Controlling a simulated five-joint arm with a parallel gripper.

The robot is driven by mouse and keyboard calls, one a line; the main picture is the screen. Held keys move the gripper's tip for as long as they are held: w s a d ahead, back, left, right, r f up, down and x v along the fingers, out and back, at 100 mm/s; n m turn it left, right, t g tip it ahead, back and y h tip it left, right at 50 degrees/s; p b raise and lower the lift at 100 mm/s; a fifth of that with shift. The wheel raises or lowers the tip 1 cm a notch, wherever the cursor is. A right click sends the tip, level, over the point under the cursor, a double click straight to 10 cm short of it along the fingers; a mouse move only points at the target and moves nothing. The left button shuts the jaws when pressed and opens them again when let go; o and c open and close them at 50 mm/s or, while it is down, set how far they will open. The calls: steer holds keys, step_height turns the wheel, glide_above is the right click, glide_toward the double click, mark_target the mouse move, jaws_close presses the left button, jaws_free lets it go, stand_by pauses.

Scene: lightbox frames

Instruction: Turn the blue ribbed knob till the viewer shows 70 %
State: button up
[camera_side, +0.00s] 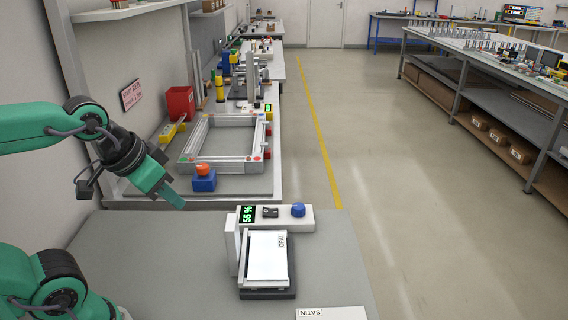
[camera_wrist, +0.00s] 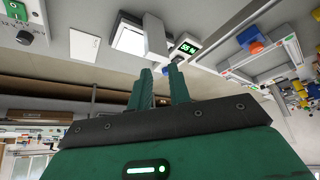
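The viewer's housing bar (camera_side: 307,222) lies on the grey bench. Its green display (camera_side: 247,214) reads 55 %, and the reading also shows in the wrist view (camera_wrist: 187,47). The blue ribbed knob (camera_side: 298,210) sits at the bar's right end, beside a black switch (camera_side: 270,212). A lit white panel (camera_side: 267,256) with a printed word lies in front of the bar. My gripper (camera_side: 176,202) is in the air to the left of the viewer, apart from it. In the wrist view its fingers (camera_wrist: 160,72) stand apart with nothing held between them.
A white card marked SATIN (camera_side: 331,313) lies at the bench's front edge. Behind, another bench holds a blue box with an orange button (camera_side: 204,175), a grey frame (camera_side: 222,162) and a red box (camera_side: 180,102). Bare bench (camera_side: 150,250) lies left of the viewer.

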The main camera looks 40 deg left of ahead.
steer(key=o, duration=0.7)
steer(key=shift+w+r, duration=0.15)
steer(key=shift+w, duration=0.2)
steer(key=shift+o, duration=0.4)
steer(key=w+r+n+g, duration=0.1)
steer(key=w+r+n, duration=0.1)
steer(key=w, duration=0.7)
steer(key=shift+n+g, duration=0.3)
steer(key=shift+n, duration=0.3)
steer(key=n+g, duration=0.4)
steer(key=n, duration=0.4)
glide_above(298, 206)
steer(key=f, duration=1.4)
steer(key=shift+s+a+f, duration=0.15)
steer(key=shift+s+f, duration=0.05)
steer(key=shift+s, duration=0.15)
steer(key=shift+w+f, duration=0.3)
steer(key=shift+f, duration=0.15)
steer(key=shift+f, duration=0.1)
steer(key=shift+w+f, duration=0.1)
steer(key=shift+f, duration=3.7)
